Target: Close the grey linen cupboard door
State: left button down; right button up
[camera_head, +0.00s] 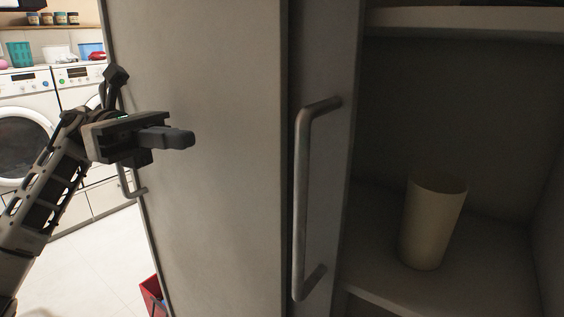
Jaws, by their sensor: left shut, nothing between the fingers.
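The grey linen cupboard fills the middle and right of the head view. A wide grey door panel (215,160) stands at the left, with a bar handle (130,182) near its outer edge. A narrower grey panel (335,165) beside it carries a long vertical bar handle (302,200). To the right of that, the cupboard's interior is exposed. My left gripper (180,139) is shut and empty, in front of the wide panel's left part, with its fingers pointing right. I cannot tell whether it touches the panel. My right gripper is not in view.
A beige cup (432,222) stands on a shelf (385,255) inside the cupboard. An upper shelf (470,23) is above it. Washing machines (25,115) stand at the far left, with pale floor before them. A red object (152,296) sits low by the door's edge.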

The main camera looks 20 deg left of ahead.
pick_arm(q)
jog(key=shift+m+y, duration=0.3)
jog(key=shift+m, duration=0.1)
jog(key=s+d+p, duration=0.1)
jog(key=d, duration=0.8)
jog(key=s+d+p, duration=0.1)
jog(key=d, duration=0.3)
jog(key=shift+s+d+r+p, duration=0.1)
jog(key=shift+s+d+p, duration=0.1)
jog(key=shift+s+p, duration=0.15)
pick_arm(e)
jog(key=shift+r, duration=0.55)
